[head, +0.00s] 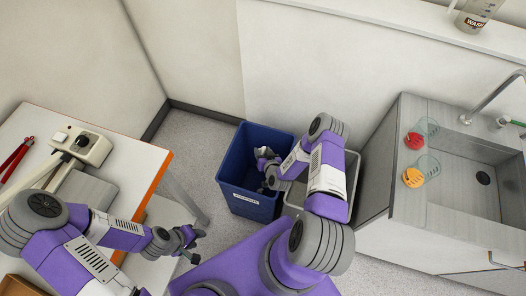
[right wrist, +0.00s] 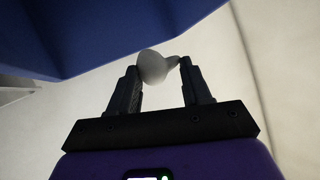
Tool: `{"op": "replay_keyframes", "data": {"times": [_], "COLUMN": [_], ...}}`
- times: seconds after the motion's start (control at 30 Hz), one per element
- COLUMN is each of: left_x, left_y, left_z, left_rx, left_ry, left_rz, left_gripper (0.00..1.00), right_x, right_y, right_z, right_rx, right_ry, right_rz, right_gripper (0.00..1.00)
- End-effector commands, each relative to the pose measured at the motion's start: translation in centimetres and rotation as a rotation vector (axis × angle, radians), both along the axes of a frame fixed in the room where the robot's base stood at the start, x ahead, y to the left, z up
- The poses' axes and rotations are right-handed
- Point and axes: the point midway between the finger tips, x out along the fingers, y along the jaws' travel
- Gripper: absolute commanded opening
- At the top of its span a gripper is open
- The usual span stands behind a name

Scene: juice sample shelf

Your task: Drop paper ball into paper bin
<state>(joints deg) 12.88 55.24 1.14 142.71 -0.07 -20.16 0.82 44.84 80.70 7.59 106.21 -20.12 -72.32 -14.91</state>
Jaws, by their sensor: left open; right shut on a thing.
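The blue paper bin (head: 238,186) stands on the floor against the back wall, with a white label on its front. My right gripper (head: 262,155) reaches over the bin's opening. In the right wrist view my right gripper (right wrist: 160,80) is shut on a whitish crumpled paper ball (right wrist: 152,66), held between the fingertips. The blue bin wall (right wrist: 70,35) fills the upper left of that view. My left gripper (head: 190,240) is open and empty, beside the table's right edge.
A grey bin (head: 353,180) stands right of the blue one, partly behind my right arm. At right is a counter with a sink (head: 480,180) and cups with red (head: 413,140) and orange (head: 412,178) contents. A table (head: 130,165) at left holds a device and red-handled tool.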

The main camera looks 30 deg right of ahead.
Motion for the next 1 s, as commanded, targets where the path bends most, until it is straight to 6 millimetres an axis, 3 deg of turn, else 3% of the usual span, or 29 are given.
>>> {"op": "replay_keyframes", "data": {"times": [0.03,0.23,0.6,0.63,0.8,1.0], "left_x": [0.0,0.0,0.0,0.0,0.0,0.0], "left_y": [0.0,0.0,0.0,0.0,0.0,0.0], "left_z": [-1.0,-2.8,-3.1,-3.1,-3.1,-3.1], "left_rx": [0.0,0.0,0.0,0.0,0.0,0.0], "left_ry": [0.0,0.0,0.0,0.0,0.0,0.0], "left_rz": [0.0,0.0,0.0,0.0,0.0,0.0], "left_gripper": [0.43,0.43,0.43,0.43,0.43,0.43], "right_x": [0.0,0.0,0.0,0.1,0.0,0.0], "right_y": [0.0,0.0,0.0,0.0,0.0,0.0], "right_z": [-1.1,-3.4,-3.8,-3.8,-3.8,-3.8], "right_rx": [0.001,0.001,0.0,0.0,0.0,0.0], "right_ry": [0.001,0.001,0.0,0.0,0.0,0.001], "right_rz": [0.0,-0.001,0.0,0.0,0.0,0.0], "right_gripper": [0.2,0.2,0.2,0.51,0.77,0.78]}}
